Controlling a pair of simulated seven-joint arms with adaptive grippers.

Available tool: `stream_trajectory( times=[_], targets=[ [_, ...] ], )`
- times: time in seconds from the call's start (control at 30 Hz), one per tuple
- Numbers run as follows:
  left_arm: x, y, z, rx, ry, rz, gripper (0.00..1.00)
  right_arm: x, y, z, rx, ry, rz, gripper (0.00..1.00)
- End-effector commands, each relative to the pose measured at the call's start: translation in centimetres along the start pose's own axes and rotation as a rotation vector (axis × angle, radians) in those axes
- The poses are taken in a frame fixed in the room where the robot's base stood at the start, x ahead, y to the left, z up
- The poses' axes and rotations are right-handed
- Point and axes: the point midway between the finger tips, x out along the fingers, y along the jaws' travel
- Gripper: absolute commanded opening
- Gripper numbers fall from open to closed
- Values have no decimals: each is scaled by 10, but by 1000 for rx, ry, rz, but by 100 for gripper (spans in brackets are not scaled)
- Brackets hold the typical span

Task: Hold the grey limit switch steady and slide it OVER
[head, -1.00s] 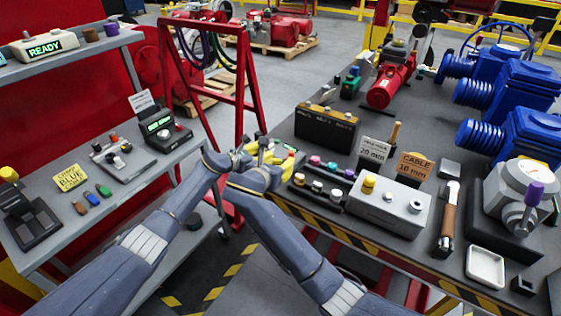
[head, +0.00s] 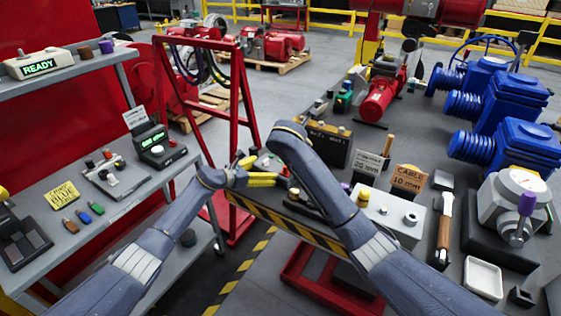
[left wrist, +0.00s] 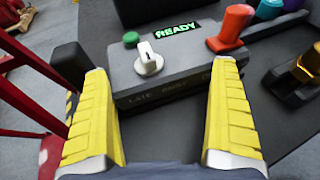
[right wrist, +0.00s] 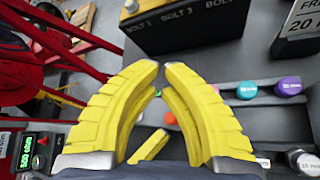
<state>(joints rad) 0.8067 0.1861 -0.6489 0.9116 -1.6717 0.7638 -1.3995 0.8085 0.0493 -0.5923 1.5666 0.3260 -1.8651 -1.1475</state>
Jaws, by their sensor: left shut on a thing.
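In the left wrist view, a grey box (left wrist: 165,75) with a lit READY display, a green button and a white knob lies between the yellow fingers of my left gripper (left wrist: 158,72). I take it for the grey limit switch, though its front lettering is hard to read. My left gripper, shut on this box, shows in the head view (head: 262,179) at the bench's near left corner.
An orange-topped part (left wrist: 232,28) stands beside the grey box. The black bolt block (head: 328,143) and a grey box with a yellow button (head: 390,215) stand on the bench. A red frame (head: 245,130) stands close to the left of my grippers.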

Motion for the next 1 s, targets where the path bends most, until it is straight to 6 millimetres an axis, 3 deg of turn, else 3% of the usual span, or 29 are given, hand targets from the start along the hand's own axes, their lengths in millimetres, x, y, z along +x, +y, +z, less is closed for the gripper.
stream_trajectory(
  times=[0.17, 0.4, 0.7, 1.0],
  targets=[
    [2, -3, -3, -1, 4, -4, 78, 13, 3, 9, 315, 141, -10, 0],
    [2, -3, -3, -1, 4, -4, 78, 18, 7, 6, 739, 331, -82, 0],
    [2, -3, -3, -1, 4, -4, 78, 12, 10, -16, 1239, 542, -272, 0],
    [2, -3, -3, -2, 4, -4, 78, -3, 18, -42, 1604, 654, -484, 0]
  ],
)
